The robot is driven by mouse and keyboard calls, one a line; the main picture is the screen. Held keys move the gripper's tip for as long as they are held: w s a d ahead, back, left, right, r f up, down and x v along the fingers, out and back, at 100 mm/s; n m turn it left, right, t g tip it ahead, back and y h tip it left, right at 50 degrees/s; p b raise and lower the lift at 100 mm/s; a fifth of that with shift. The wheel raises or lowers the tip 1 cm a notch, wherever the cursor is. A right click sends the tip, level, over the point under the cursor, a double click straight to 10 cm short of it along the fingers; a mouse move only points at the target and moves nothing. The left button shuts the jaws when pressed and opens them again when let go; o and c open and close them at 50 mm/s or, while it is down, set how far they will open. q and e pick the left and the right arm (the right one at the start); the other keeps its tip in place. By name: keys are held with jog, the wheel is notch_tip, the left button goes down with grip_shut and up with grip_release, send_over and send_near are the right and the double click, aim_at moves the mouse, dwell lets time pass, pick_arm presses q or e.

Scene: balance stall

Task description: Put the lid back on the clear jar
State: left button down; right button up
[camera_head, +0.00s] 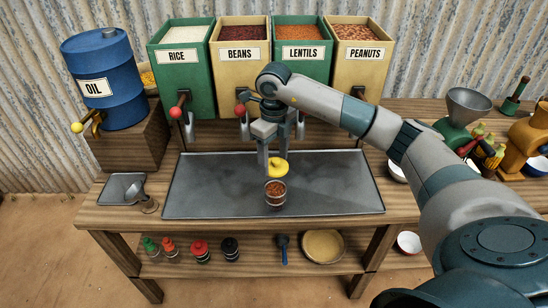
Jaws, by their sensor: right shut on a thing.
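The clear jar (275,195) stands on the dark metal tray (330,195), with reddish-brown contents inside and its top uncovered. My right gripper (271,163) is above and slightly behind the jar, pointing down. It is shut on the yellow lid (278,168), which hangs just above and behind the jar's rim. The fingers partly cover the lid's left side. Whether the lid touches the rim is hard to tell. My left gripper is not in view.
Bins of rice, beans, lentils and peanuts (360,55) stand behind the tray, with spouts and red knobs (240,110). A blue oil drum (103,75) is at left.

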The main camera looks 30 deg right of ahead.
jog(key=shift+f, duration=0.2)
jog(key=b, duration=0.2)
send_over(274, 183)
jog(key=shift+f, duration=2.1)
jog(key=shift+f+b, duration=0.9)
jog(key=shift+f+b, duration=0.15)
jog(key=shift+b, duration=0.6)
dwell(0.5)
dwell(0.5)
jog(key=o, duration=1.6)
jog(key=shift+c, duration=0.2)
jog(key=shift+r+p, duration=1.75)
jog(key=shift+r, duration=1.75)
